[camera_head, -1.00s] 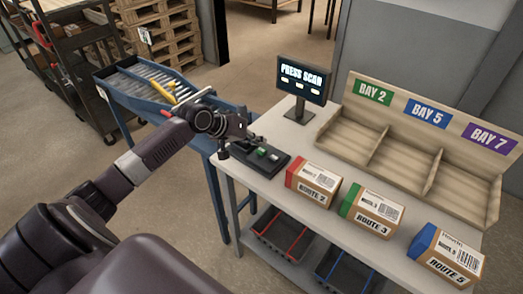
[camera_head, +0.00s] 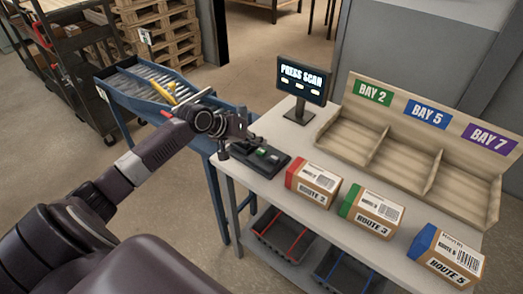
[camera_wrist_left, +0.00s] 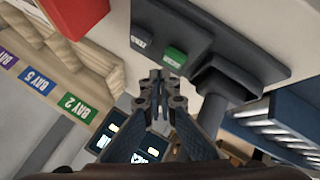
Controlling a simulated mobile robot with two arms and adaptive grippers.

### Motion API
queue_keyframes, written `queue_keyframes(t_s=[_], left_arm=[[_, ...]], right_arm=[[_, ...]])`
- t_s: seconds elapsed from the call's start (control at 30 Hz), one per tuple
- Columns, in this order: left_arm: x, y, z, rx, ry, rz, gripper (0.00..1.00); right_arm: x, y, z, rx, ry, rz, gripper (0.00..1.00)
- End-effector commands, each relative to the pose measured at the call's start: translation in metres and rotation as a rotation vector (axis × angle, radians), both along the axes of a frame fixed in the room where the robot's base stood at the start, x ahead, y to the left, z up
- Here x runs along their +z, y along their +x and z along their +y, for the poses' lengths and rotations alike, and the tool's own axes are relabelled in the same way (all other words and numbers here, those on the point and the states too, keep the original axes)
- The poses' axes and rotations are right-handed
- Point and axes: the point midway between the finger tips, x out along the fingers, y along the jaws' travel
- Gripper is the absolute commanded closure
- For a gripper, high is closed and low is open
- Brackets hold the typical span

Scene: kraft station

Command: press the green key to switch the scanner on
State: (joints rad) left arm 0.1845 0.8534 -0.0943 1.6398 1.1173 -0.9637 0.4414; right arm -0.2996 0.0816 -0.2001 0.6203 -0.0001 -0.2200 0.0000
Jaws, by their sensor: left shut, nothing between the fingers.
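The green key (camera_head: 261,152) sits on a dark key panel (camera_head: 268,165) at the table's left end. In the left wrist view the green key (camera_wrist_left: 175,57) shows just beyond the fingertips, with a dark key beside it. My left gripper (camera_head: 251,139) is shut and empty, close to the panel's far side in the head view. Its fingertips (camera_wrist_left: 157,75) look near the green key, and I cannot tell whether they touch it. A screen (camera_head: 303,80) behind the panel reads "PRESS SCAN". My right gripper is not in view.
Three parcels, red (camera_head: 313,183), green (camera_head: 371,213) and blue (camera_head: 446,254), stand along the table's front. An empty wooden sorter (camera_head: 468,187) with three bays stands behind them. A blue roller conveyor (camera_head: 112,91) holds a yellow item at left. Bare tabletop lies between parcels and sorter.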

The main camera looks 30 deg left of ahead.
Motion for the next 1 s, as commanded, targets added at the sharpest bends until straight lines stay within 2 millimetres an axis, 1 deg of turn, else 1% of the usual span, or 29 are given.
queue_keyframes(t_s=[0.33,1.0], left_arm=[[-0.009,0.0,0.0,0.0,-0.001,0.001,1.0],[-0.013,0.0,0.0,0.001,-0.001,0.0,1.0]], right_arm=[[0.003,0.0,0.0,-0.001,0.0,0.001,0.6],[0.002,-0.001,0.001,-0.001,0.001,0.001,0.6]])
